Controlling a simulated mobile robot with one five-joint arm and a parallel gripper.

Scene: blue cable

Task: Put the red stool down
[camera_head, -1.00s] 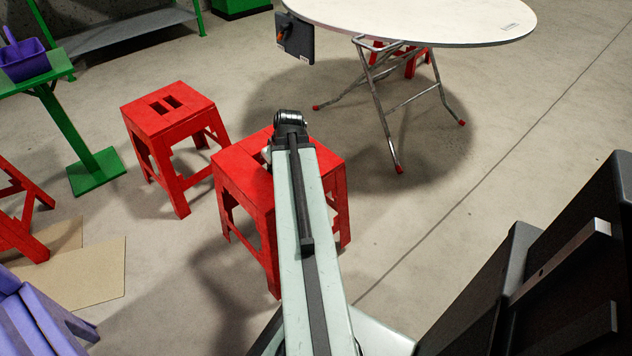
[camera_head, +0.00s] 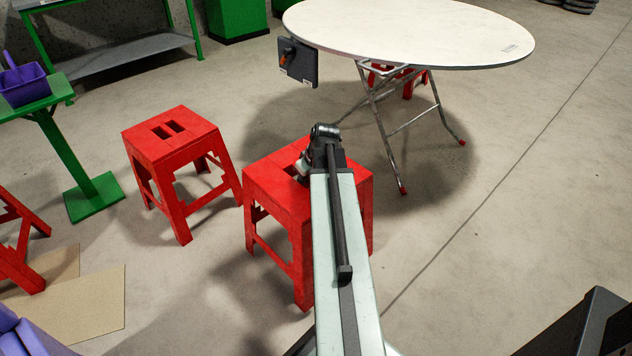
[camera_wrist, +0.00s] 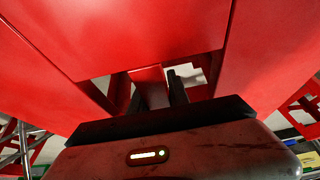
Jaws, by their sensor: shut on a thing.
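The red stool (camera_head: 272,192) is in the middle of the head view, upright, with my arm reaching over its seat. My gripper (camera_head: 303,168) is at the slots in the seat top, mostly hidden behind my arm's end. In the wrist view the red stool (camera_wrist: 120,35) fills most of the picture, and my gripper (camera_wrist: 154,82) is shut on the red bar between the slots. The far legs are partly hidden by my arm. I cannot tell whether the stool's feet touch the floor.
A second red stool (camera_head: 172,148) stands just left of the held one. A round white table (camera_head: 420,30) on folding metal legs stands behind, to the right. A green stand (camera_head: 95,195) and cardboard (camera_head: 75,300) are at left. The floor (camera_head: 480,250) to the right is clear.

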